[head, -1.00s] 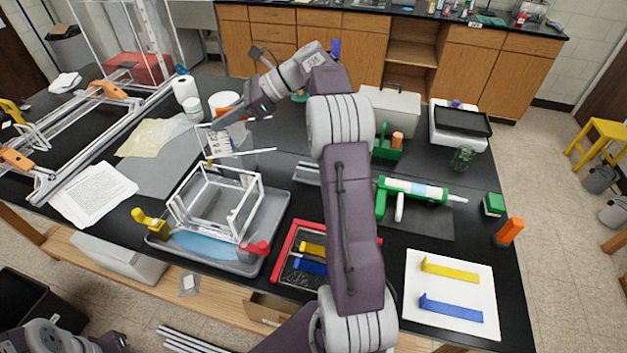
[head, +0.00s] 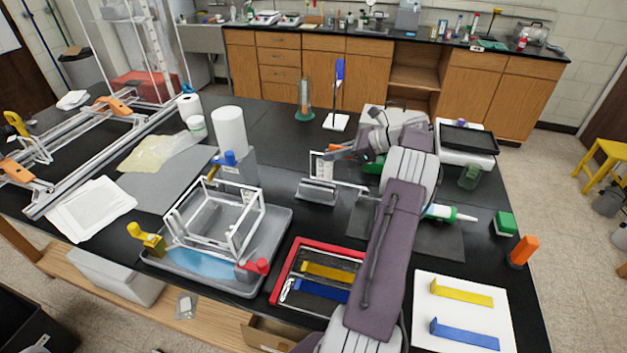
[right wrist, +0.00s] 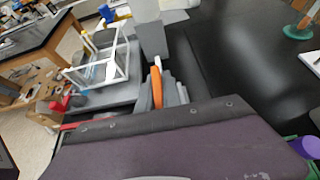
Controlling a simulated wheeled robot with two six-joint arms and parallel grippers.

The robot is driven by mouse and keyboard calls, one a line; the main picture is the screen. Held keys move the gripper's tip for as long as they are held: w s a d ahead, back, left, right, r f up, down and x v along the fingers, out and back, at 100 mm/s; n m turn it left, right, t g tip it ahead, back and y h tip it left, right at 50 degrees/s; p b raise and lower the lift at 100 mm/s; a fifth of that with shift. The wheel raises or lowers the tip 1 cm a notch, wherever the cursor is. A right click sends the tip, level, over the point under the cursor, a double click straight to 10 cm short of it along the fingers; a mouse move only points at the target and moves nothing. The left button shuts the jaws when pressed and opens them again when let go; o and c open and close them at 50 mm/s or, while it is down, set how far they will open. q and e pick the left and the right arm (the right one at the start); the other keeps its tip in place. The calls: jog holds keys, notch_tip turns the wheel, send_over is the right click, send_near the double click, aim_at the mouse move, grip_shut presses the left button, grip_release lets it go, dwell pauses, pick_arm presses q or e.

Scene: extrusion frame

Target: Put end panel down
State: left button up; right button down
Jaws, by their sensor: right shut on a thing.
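The end panel (head: 352,185), a thin white frame piece, is at the grey slotted holder (head: 317,192) in the middle of the bench. My right gripper (head: 336,152) comes in from the right and is shut on the panel near its top. The panel stands roughly upright; I cannot tell whether it touches the holder or hangs just above it. In the right wrist view the orange finger part (right wrist: 157,86) shows, but the panel is not clear. A white open box frame (head: 215,218) stands in the grey tray (head: 277,240) to the left. My left gripper is out of view.
A white roll (head: 230,130) stands behind the tray. A red-rimmed tray (head: 292,262) with yellow and blue pieces lies in front. A white board (head: 465,312) is at the front right. A blue-topped stand (head: 337,122) is at the back. My right arm hides part of the bench.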

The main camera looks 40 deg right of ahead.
jog(key=w+a+f+p, duration=0.1)
jog(key=w+a+f, duration=0.1)
jog(key=w+f, duration=0.5)
jog(key=shift+w+a+f, duration=0.15)
jog(key=shift+w+f, duration=0.2)
jog(key=shift+f, duration=0.55)
jog(key=shift+f, duration=0.1)
jog(key=c, duration=1.5)
grip_release()
jog(key=v, duration=1.2)
